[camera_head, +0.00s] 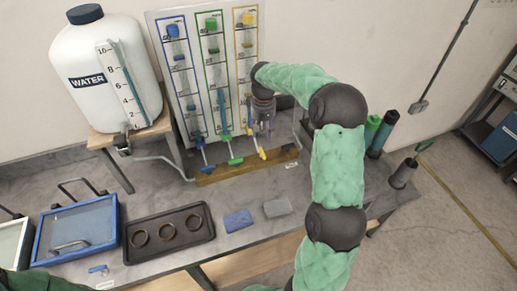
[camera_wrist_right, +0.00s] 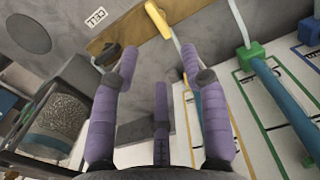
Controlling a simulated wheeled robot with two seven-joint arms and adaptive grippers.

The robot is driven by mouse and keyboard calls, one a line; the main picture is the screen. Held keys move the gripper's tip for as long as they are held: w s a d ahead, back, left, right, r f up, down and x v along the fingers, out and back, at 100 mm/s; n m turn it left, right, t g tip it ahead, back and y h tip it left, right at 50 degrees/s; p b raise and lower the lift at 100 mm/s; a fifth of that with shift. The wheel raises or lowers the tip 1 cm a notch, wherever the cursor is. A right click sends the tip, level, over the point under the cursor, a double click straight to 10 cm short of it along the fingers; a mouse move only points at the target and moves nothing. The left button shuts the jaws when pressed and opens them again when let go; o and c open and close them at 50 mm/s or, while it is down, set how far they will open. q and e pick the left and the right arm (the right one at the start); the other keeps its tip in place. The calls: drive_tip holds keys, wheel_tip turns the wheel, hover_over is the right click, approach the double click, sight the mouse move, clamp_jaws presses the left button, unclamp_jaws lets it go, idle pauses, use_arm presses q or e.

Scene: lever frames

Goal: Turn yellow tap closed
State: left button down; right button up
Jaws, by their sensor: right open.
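The yellow tap (camera_head: 262,154) is a small yellow handle at the foot of the yellow-framed column on the white panel (camera_head: 184,100). In the right wrist view the yellow tap (camera_wrist_right: 157,18) is at the top, beyond the fingertips, with a pale stem running down from it. My right gripper (camera_head: 262,130) is just behind and above the tap in the head view. In the wrist view the purple fingers of my right gripper (camera_wrist_right: 160,66) are spread apart with nothing between them. I cannot tell whether a finger touches the stem. My left gripper is out of view.
The green tap (camera_head: 235,161) and blue tap (camera_head: 207,167) stand left of the yellow one above a wooden strip (camera_head: 220,173). A water tank (camera_head: 105,65) is at left. A black tray (camera_head: 168,232), sponges (camera_head: 238,219) and a blue box (camera_head: 80,228) are on the bench.

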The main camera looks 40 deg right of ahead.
sight(262, 154)
drive_tip(key=f+b, duration=0.1)
drive_tip(key=f, duration=0.9)
drive_tip(key=shift+s+f+b, duration=0.2)
drive_tip(key=shift+b, duration=0.2)
clamp_jaws()
